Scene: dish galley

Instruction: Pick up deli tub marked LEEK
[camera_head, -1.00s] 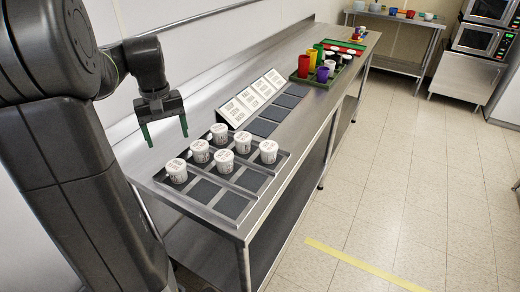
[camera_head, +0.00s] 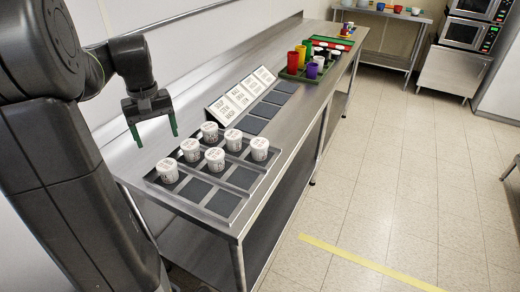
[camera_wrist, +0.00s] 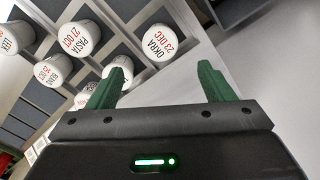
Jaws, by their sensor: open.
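The deli tub marked LEEK (camera_wrist: 12,37) is white with a dark label and shows at the left edge of the wrist view. By the layout it seems to be the rightmost tub (camera_head: 260,148) in the head view, where labels are too small to read. It stands in a grey compartmented tray (camera_head: 223,204) with several similar tubs. Others in the wrist view read OKRA (camera_wrist: 160,42), PASTA (camera_wrist: 85,40) and seemingly BEANS (camera_wrist: 52,70). My gripper (camera_head: 155,139) is open and empty, above and left of the tray, apart from all tubs.
A white label stand (camera_head: 240,95) with dark pads (camera_head: 252,124) sits beyond the tray. Farther along the steel counter (camera_head: 300,112), a green tray (camera_head: 292,75) holds coloured cups. Some front tray compartments are empty. The tiled floor (camera_head: 390,200) at right is open.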

